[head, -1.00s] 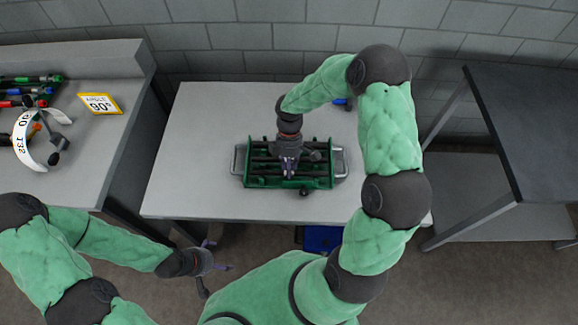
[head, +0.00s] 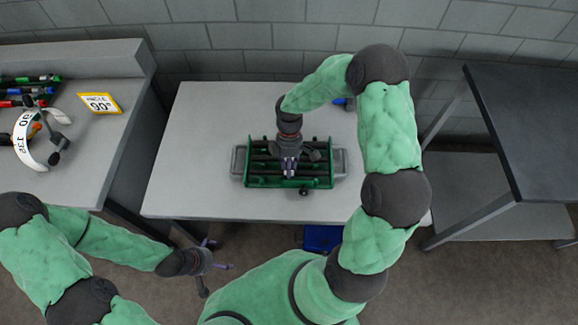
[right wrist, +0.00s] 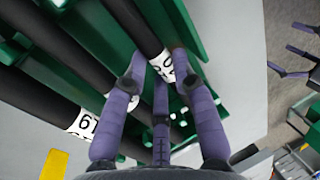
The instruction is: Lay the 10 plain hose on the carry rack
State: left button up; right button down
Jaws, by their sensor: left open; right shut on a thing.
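The green carry rack (head: 250,181) stands on the middle of the grey table, with several black hoses lying lengthwise in it. My right gripper (head: 290,170) points down into the rack. In the right wrist view its purple fingers (right wrist: 160,95) are shut on a black hose (right wrist: 130,28) with a white label (right wrist: 162,66); the label is partly hidden and I cannot read its full number. Another black hose with a white label (right wrist: 83,124) lies beside it in the rack. My left gripper (head: 217,262) is open and empty, low in front of the table.
A side table (head: 80,170) at left holds several tools, a white curved label and a yellow-edged angle sign (head: 99,103). A blue item (head: 340,102) lies at the table's back. A blue box (head: 322,238) sits below. A dark table (head: 530,120) stands at right.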

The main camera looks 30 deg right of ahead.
jog(key=shift+f, duration=0.1)
jog(key=c, duration=0.9)
grip_release()
jog(key=v, duration=1.2)
